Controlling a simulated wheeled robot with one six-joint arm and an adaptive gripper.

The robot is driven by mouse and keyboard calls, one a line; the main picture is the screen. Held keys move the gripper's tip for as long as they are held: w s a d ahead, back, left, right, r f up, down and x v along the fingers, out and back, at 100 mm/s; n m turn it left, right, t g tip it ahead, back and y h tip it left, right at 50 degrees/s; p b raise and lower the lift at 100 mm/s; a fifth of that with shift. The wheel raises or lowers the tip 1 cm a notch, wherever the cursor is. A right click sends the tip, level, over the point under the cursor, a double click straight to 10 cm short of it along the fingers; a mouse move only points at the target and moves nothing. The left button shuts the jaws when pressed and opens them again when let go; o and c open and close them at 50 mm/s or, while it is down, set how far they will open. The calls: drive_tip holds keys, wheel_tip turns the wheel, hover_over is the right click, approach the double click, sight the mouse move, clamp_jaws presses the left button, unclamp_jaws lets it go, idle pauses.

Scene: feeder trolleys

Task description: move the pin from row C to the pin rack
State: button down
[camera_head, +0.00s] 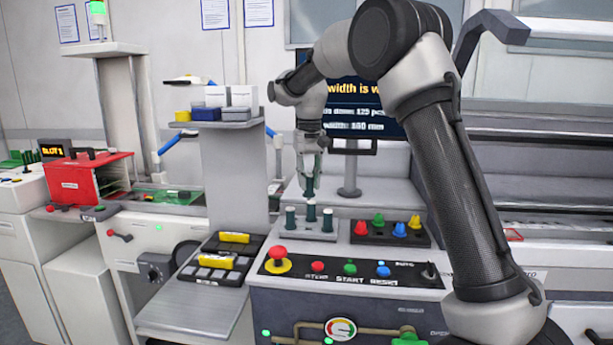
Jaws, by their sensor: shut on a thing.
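My gripper (309,179) points straight down near the middle of the head camera view. It is shut on a dark teal pin (309,190), mostly hidden between the fingers. Below it is a light grey block (303,234), apparently the pin rack, with several upright dark teal pins with pale tops. The held pin appears right above the middle standing pin (311,211); I cannot tell whether they touch. No row letters are readable, so I cannot make out row C.
Right of the block is a black board (388,239) with coloured cones. In front is a control panel (345,278) with buttons and a red emergency stop (278,256). At left are a black tray (206,279) with yellow parts and a grey column. A monitor (360,107) stands behind my arm.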

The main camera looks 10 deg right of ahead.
drive_tip(key=shift+f, duration=5.2)
drive_tip(key=c, duration=0.9)
unclamp_jaws()
drive_tip(key=shift+c, duration=0.2)
drive_tip(key=shift+r, duration=4)
